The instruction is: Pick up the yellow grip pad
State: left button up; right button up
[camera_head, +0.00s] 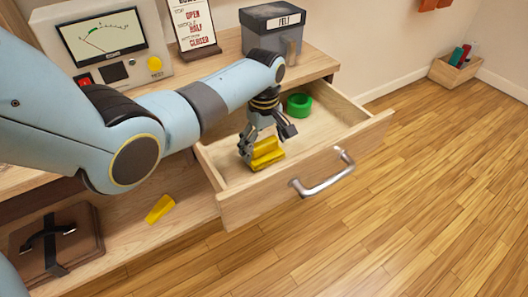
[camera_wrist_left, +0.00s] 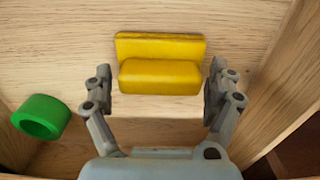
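The yellow grip pad (camera_head: 265,153) lies inside the open drawer, a yellow block with a stepped shape. It also shows in the left wrist view (camera_wrist_left: 160,76), lying crosswise on the drawer floor. My left gripper (camera_head: 266,138) reaches down into the drawer over the pad. In the left wrist view its two fingers (camera_wrist_left: 160,92) are spread wide, one near each end of the pad, with gaps visible; it is open and empty. My right gripper is not in view.
A green ring (camera_head: 299,105) sits in the drawer beside the pad. The wooden drawer (camera_head: 310,171) has raised walls and a metal handle. Another yellow piece (camera_head: 160,208) lies on the lower shelf. A grey box (camera_head: 273,31) and a meter unit (camera_head: 105,40) stand on top.

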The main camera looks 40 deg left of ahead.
aim_at(264, 141)
pick_arm(q)
jog(key=c, duration=0.9)
notch_tip(264, 141, up, 10)
jog(key=p, duration=0.3)
jog(key=o, duration=0.6)
jog(key=c, duration=0.4)
